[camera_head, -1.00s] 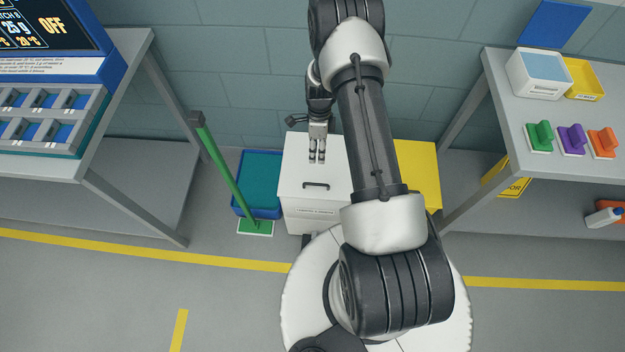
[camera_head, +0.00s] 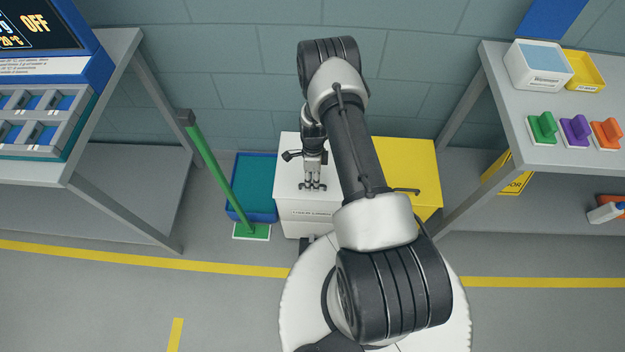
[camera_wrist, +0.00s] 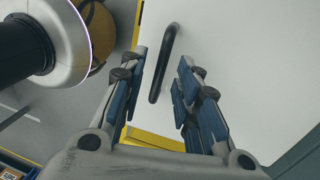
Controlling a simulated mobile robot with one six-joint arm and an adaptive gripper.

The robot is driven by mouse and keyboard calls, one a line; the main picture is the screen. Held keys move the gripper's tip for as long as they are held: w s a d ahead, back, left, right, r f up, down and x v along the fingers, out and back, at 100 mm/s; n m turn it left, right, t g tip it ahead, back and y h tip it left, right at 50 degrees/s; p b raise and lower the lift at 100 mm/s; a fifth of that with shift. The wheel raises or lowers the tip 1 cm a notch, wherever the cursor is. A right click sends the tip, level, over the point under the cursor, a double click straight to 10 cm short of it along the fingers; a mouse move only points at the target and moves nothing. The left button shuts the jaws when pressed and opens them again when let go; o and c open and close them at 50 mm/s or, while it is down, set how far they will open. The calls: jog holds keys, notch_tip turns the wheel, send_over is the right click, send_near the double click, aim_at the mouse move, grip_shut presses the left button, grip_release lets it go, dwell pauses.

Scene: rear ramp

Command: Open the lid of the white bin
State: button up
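The white bin (camera_head: 291,202) stands against the wall, its flat lid closed. My gripper (camera_head: 313,188) is over the lid near its front edge and covers the handle in the head view. In the wrist view, the black bar handle (camera_wrist: 164,62) lies between the tips of my open gripper (camera_wrist: 162,72). A gap shows between the bar and the finger pads on both sides. I cannot tell whether the fingertips reach down to the handle's height.
A blue bin (camera_head: 252,185) with a green-handled tool (camera_head: 215,165) stands left of the white bin. A yellow bin (camera_head: 415,165) with a dark handle stands to the right. Tables flank both sides, the right one (camera_head: 530,150) holding small boxes.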

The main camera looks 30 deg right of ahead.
jog(key=shift+c, duration=0.4)
grip_shut()
